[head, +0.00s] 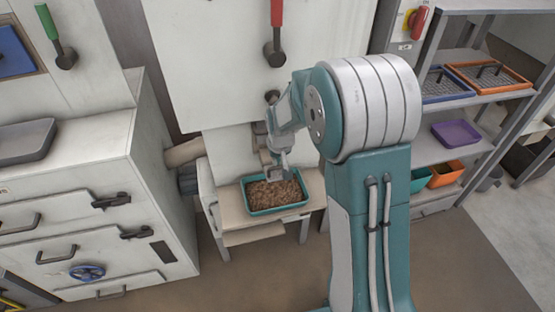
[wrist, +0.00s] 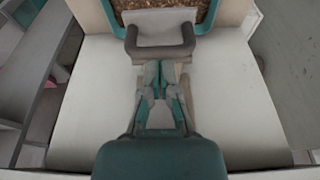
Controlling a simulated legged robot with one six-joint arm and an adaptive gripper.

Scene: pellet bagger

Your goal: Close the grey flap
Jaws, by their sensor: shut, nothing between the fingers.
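The grey flap (wrist: 160,54) shows in the wrist view as a grey U-shaped piece at the outlet, just beyond my fingertips. In the head view it is a small grey part (head: 273,174) at the rear edge of the pellet tray, partly hidden by my gripper. My gripper (wrist: 162,66) is shut and empty, with its fingertips close to the flap's near edge; I cannot tell whether they touch it. In the head view my gripper (head: 277,150) is low in front of the white machine. The teal tray (head: 248,205) holds brown pellets below the outlet.
The tray stands on a small pale bench (head: 232,219). A red-handled lever (head: 277,15) and a green-handled lever (head: 47,22) are on the machines above. A cabinet (head: 75,215) with drawers is at left; a shelf rack (head: 465,105) is at right. The floor in front is clear.

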